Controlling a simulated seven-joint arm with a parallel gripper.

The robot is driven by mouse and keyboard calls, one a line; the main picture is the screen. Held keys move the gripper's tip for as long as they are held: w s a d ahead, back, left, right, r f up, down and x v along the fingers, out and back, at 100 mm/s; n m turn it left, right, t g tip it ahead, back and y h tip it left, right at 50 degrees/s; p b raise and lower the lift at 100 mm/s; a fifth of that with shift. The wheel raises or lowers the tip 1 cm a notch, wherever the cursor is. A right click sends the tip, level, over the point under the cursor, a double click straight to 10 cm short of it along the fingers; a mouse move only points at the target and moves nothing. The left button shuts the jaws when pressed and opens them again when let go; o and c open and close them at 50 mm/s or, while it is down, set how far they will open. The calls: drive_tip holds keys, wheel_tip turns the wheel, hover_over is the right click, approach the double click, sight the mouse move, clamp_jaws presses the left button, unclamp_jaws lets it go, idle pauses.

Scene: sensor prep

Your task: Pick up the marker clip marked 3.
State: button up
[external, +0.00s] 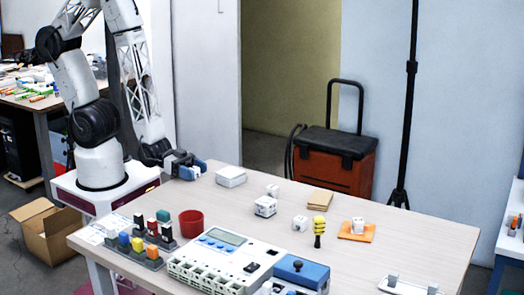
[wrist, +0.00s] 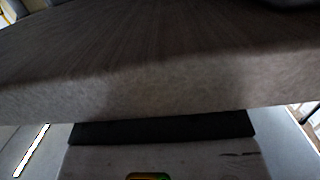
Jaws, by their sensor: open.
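No number 3 is readable in either view, so I cannot tell which piece is the marker clip marked 3. Small white blocks, one at the centre (external: 265,206) and one on an orange pad (external: 358,225), carry marks too small to read. My gripper (external: 198,165) is open and empty at the table's back left edge, apart from all of these.
A red cup (external: 191,223) stands beside the coloured pieces. A white instrument (external: 222,262) and a blue box (external: 301,271) fill the front. A white case (external: 231,176) is near my gripper. The wrist view shows mostly the table edge (wrist: 150,85).

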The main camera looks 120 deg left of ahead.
drive_tip(key=shift+c, duration=0.4)
drive_tip(key=c, duration=0.9)
drive_tip(key=shift+r, duration=0.1)
wheel_tip(320, 180, up, 28)
drive_tip(key=shift+f, duration=0.1)
idle(0.3)
idle(0.5)
